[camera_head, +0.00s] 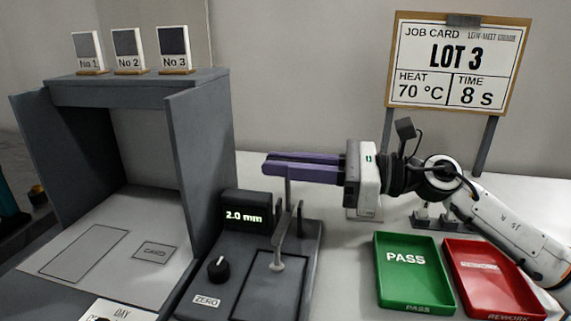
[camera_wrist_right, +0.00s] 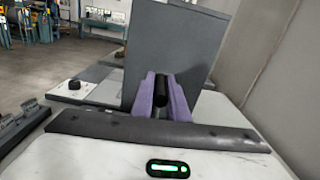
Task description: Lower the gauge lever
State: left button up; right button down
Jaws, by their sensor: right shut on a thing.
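The thickness gauge (camera_head: 235,270) stands on the bench in the head view, with a lit display (camera_head: 244,217) reading 2.0 mm, a black knob and a ZERO label. Its lever (camera_head: 288,192) rises above the base at the right. My right gripper (camera_head: 275,164) comes in from the right, its purple fingers level around the lever's top. In the right wrist view the fingers (camera_wrist_right: 161,96) are closed on a dark round grip (camera_wrist_right: 161,101), which looks like the lever's end. The gauge foot (camera_head: 279,263) is over the base plate; I cannot tell whether it touches. My left gripper is out of view.
A green PASS tray (camera_head: 413,285) and a red REWORK tray (camera_head: 492,288) lie at the right, below my right arm. A grey booth (camera_head: 198,170) with sample cards on top stands left of the gauge. A job card sign (camera_head: 457,62) stands behind.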

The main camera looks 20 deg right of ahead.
jog(key=shift+f, duration=0.1)
jog(key=c, duration=1.7)
grip_release()
jog(key=b+v, duration=0.2)
jog(key=v, duration=0.8)
jog(key=shift+s+d, duration=0.15)
